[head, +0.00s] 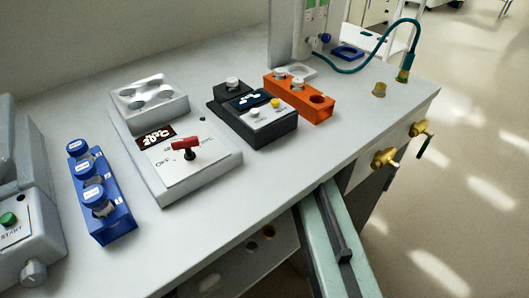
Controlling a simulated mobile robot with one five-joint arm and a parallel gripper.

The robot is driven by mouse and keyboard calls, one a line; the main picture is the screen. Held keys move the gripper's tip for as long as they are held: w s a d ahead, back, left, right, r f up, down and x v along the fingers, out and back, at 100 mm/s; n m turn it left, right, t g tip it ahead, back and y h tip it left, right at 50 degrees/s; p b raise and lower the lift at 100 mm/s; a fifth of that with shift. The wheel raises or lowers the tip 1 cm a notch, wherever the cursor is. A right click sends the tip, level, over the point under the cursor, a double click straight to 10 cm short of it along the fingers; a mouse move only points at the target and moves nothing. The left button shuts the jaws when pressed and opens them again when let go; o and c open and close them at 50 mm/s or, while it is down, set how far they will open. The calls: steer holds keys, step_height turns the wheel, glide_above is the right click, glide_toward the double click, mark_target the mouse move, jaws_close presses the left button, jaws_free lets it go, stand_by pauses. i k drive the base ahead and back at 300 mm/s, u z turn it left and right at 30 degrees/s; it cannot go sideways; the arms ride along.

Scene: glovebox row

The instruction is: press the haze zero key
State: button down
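A black instrument (268,132) stands on the bench near the middle of the head view. It has a lit display (249,99), a yellow round key (275,103) and a small white key (254,113) on its pale top panel. Its labels are too small to read, so I cannot tell which key is the haze zero key. A capped vial (232,83) sits in the instrument's back part. My gripper is not in view.
A grey heater block (219,175) with a red switch (185,143) stands left of the black instrument. An orange rack (313,111) stands close on its right. A blue rack (113,225) holds capped vials farther left. Brass taps (384,158) jut from the bench's right front edge.

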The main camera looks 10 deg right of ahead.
mark_target(253, 111)
steer(key=k, duration=1)
steer(key=u, duration=3.65)
steer(key=k, duration=1.95)
steer(key=z, duration=0.4)
steer(key=i, duration=1.05)
steer(key=u, duration=0.05)
